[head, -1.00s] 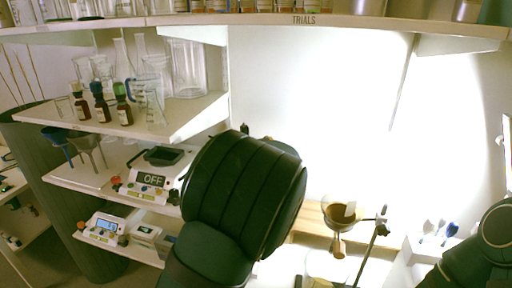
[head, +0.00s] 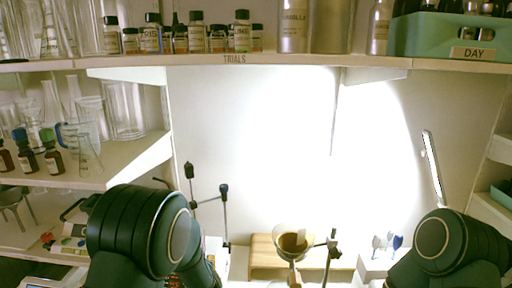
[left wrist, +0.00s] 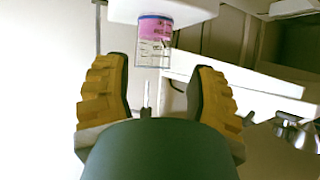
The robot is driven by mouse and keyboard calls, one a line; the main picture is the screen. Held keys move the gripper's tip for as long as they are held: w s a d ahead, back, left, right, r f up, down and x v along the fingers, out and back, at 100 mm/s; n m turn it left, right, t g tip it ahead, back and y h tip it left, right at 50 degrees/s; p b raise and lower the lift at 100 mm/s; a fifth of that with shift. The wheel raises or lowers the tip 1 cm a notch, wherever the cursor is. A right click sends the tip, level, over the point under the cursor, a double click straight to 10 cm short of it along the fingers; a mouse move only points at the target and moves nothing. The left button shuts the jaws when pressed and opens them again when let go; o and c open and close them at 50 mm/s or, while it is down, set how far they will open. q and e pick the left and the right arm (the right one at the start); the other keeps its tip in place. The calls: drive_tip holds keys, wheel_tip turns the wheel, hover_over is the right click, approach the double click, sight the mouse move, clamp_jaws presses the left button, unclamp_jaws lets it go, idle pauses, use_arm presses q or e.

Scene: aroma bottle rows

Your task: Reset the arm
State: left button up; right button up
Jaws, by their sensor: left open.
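My left gripper (left wrist: 157,98) shows in the left wrist view. Its two ridged yellow-brown fingers are spread wide, with nothing held between them. Beyond the fingertips, and apart from them, is a clear graduated vessel (left wrist: 154,42) with pink contents, just below a white block. In the head view, dark green links of my left arm stand at the lower left and links of my right arm at the lower right. Neither gripper shows in the head view; my right gripper is in no view.
An upper shelf labelled TRIALS (head: 235,59) holds several bottles and a green DAY box (head: 448,36). A left shelf (head: 100,178) holds glassware and dropper bottles. A funnel with a brown filter (head: 292,242) stands between my arms, beside a clamp stand (head: 331,255).

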use_arm(q)
drive_tip(key=s+d+f+g+h, duration=0.1)
drive_tip(key=s+f+g+h, duration=0.1)
drive_tip(key=s+f, duration=0.3)
drive_tip(key=s+d+f+g+h, duration=0.2)
drive_tip(key=s+f, duration=0.4)
drive_tip(key=s, duration=0.3)
drive_tip(key=s+d+f+m+g+h+b, duration=0.1)
drive_tip(key=s+d+f+g+h, duration=0.1)
drive_tip(key=s+f, duration=0.4)
drive_tip(key=shift+s+d+f+g, duration=0.2)
drive_tip(key=shift+s+g, duration=0.3)
drive_tip(key=shift+s, duration=0.05)
drive_tip(key=s+d+g+h, duration=0.2)
drive_tip(key=s+d, duration=0.1)
drive_tip(key=s, duration=0.3)
drive_tip(key=shift+s+f, duration=0.25)
drive_tip(key=shift+s, duration=0.05)
